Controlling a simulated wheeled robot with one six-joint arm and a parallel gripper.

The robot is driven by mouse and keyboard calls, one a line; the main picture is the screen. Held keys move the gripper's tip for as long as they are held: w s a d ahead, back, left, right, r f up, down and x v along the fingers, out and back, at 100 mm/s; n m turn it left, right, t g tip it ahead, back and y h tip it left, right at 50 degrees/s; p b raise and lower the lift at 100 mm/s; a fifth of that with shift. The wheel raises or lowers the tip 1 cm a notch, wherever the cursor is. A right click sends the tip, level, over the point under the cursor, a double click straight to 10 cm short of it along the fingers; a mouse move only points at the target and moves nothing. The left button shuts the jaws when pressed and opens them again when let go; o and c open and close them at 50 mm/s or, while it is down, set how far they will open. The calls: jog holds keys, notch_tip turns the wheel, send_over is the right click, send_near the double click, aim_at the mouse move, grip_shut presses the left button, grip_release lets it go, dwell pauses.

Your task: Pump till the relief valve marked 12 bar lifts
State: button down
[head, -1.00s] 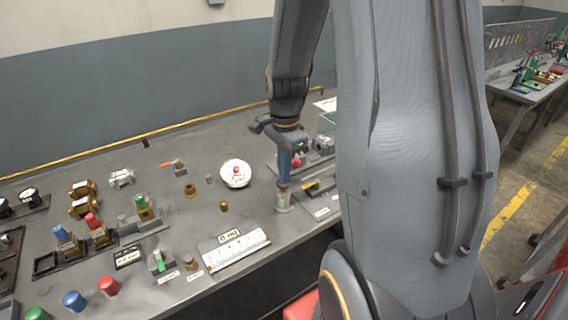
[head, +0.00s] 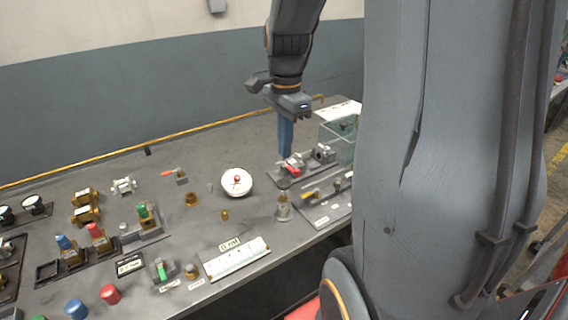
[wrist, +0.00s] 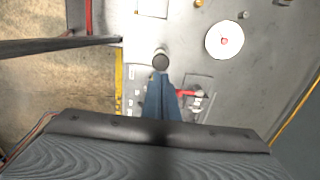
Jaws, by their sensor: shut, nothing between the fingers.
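My gripper (head: 286,152) is shut and empty, its blue fingers pointing down above the bench near the red-handled fitting (head: 291,168). In the wrist view the fingers (wrist: 162,78) show below a round grey post. That grey post (head: 283,210) stands upright at the bench's front, apart from the fingers; it also shows in the wrist view (wrist: 161,60). A white round dial (head: 237,182) with a red centre lies to the left. I cannot tell which part is the pump. No 12 bar marking is readable, so I cannot tell which valve bears it.
A clear tank (head: 338,143) stands at the back right. A plate with a yellow handle (head: 311,193) lies at the front right. A white scale (head: 237,259) lies at the front edge. Several valves and coloured caps (head: 110,294) fill the left.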

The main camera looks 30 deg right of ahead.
aim_at(284, 181)
jog(key=shift+r, duration=1.05)
jog(key=shift+w+b, duration=0.1)
jog(key=shift+b, duration=0.3)
jog(key=shift+w+d+r+b, duration=0.15)
jog(key=shift+r+b, duration=0.7)
jog(key=shift+b, duration=0.6)
jog(key=shift+w+a+r+b, duration=0.1)
jog(key=shift+r+b, duration=0.7)
jog(key=shift+b, duration=0.65)
jog(key=shift+f, duration=0.1)
notch_tip(284, 181, down, 14)
jog(key=p, duration=0.3)
